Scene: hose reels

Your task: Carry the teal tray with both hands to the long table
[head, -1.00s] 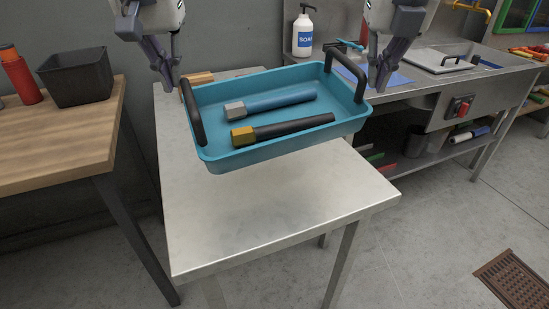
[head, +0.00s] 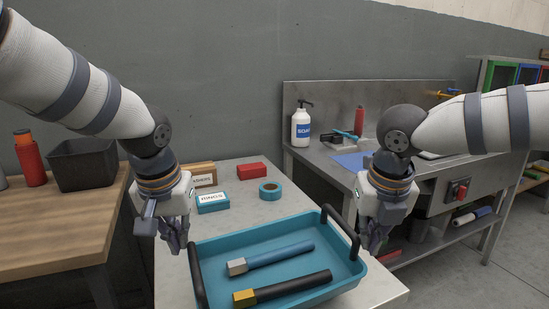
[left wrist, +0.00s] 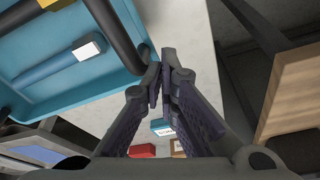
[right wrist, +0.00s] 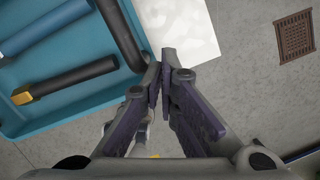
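The teal tray (head: 215,256) is at the bottom of the head view, over the near part of a pale metal table (head: 385,292); I cannot tell whether it touches it. Two hose wands lie in it: a blue one (head: 280,255) with a grey end and a black one (head: 290,289) with a yellow end. My left gripper (head: 177,248) is at the tray's left black handle (head: 197,275), my right gripper (head: 372,246) at its right handle (head: 341,232). Both have fingers nearly together in the wrist views, left (left wrist: 160,75) and right (right wrist: 160,75); the fingertips partly hide the grip.
Behind the tray are a brown box (head: 203,174), a teal box (head: 213,202), a red box (head: 251,171) and a tape roll (head: 270,190). A wooden bench (head: 60,230) with a black bin (head: 84,164) stands left, a steel sink counter (head: 455,190) right. A floor grate (right wrist: 294,36) shows.

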